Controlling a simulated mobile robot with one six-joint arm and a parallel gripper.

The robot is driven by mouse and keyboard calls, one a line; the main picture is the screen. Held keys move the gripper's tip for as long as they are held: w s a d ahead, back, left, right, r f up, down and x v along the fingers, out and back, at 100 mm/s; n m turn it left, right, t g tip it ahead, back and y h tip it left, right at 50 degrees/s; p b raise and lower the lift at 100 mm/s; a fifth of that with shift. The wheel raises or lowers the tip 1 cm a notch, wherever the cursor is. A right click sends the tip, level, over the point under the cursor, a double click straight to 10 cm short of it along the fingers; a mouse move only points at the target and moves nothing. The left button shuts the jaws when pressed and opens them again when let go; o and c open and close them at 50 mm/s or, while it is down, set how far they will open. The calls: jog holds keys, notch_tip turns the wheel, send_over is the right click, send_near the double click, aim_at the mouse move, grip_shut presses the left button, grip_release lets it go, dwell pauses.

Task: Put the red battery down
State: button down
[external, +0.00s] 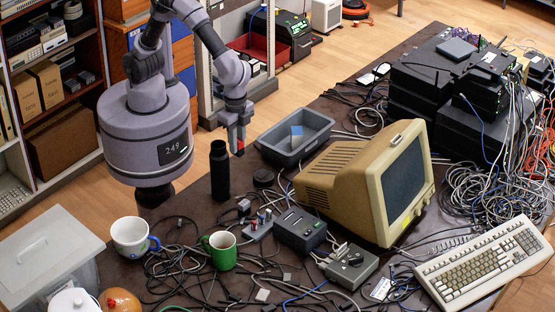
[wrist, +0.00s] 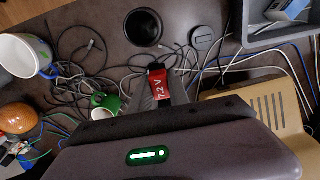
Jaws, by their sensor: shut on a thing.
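My gripper (external: 237,147) is shut on the red battery (external: 240,146), a small red block at the fingertips. In the wrist view the red battery (wrist: 158,83) shows a "7.2V" label, between the fingers of my gripper (wrist: 158,88). It is held above the dark table (external: 190,211), apart from it. A tall black open-topped cylinder (external: 219,172) stands just left of the gripper in the external view. A grey tray (external: 294,139) with a blue item in it lies to the right.
A beige monitor (external: 340,180) stands right of the tray. A green mug (external: 222,250) and a white mug (external: 131,236) stand near the front, among tangled cables. A round black lid (external: 263,178) lies near the cylinder. Network boxes (external: 450,75) crowd the back right.

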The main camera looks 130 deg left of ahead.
jog(key=s+d+f+n+b, duration=0.2)
jog(key=s+d+f+n, duration=0.7)
jog(key=d+n, duration=0.4)
jog(key=f+n, duration=0.1)
jog(key=n, duration=0.3)
jog(key=shift+s+b, duration=0.15)
jog(key=shift+b, duration=0.2)
notch_tip(320, 180, down, 10)
jog(key=b, duration=0.4)
jog(key=shift+r+b, duration=0.15)
jog(key=shift+b, duration=0.25)
jog(key=c, duration=1.3)
grip_release()
jog(key=shift+f, duration=0.2)
jog(key=shift+o, duration=0.2)
jog(key=shift+b, duration=0.3)
